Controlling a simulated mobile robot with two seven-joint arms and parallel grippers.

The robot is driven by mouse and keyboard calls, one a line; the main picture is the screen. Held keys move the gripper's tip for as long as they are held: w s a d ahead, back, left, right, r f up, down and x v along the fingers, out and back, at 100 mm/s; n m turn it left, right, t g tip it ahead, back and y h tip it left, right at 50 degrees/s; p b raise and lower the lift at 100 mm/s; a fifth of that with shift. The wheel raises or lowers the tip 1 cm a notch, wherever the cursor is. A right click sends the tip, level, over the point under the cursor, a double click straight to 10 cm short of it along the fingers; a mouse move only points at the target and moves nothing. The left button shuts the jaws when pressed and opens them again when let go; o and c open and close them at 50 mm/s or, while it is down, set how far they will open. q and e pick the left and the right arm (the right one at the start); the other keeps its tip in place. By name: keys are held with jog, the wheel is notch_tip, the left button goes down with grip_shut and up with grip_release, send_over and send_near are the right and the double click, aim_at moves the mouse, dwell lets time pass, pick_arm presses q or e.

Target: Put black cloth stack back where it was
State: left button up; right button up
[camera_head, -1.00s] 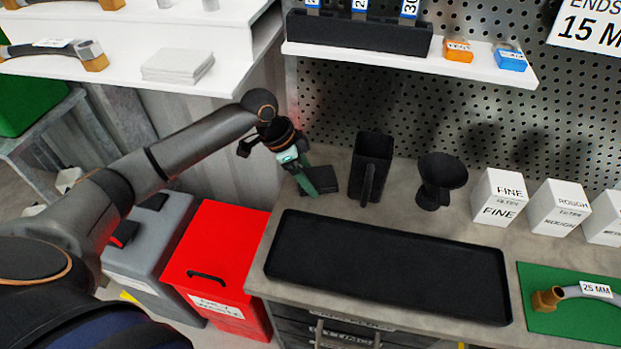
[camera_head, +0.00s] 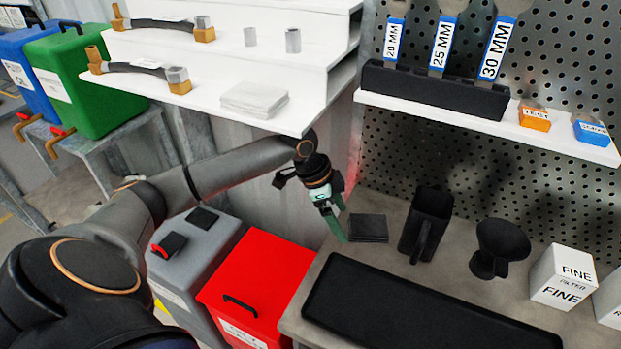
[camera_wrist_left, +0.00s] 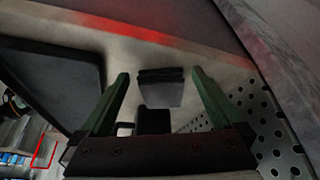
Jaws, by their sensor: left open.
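The black cloth stack (camera_head: 369,228) lies flat on the grey worktop, left of the black jug and behind the black tray. In the left wrist view the stack (camera_wrist_left: 161,93) shows between and beyond the two green fingers. My left gripper (camera_head: 337,226) is open and empty, just left of the stack in the head view, its fingers pointing down towards the worktop. The wrist view also shows my left gripper (camera_wrist_left: 160,77) with its fingers wide apart. Whether a finger touches the stack cannot be told. My right gripper is in neither view.
A black jug (camera_head: 425,222) and a black funnel (camera_head: 499,248) stand right of the stack. The black tray (camera_head: 420,318) lies in front. A white stack (camera_head: 254,101) sits on the white shelf (camera_head: 205,92) at upper left. A red bin (camera_head: 258,283) stands below, left of the worktop.

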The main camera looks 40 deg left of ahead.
pick_arm(q)
jog(key=s+a, duration=0.4)
jog(key=a, duration=0.2)
jog(key=shift+s+a+b, duration=0.3)
jog(key=shift+s+b, duration=0.05)
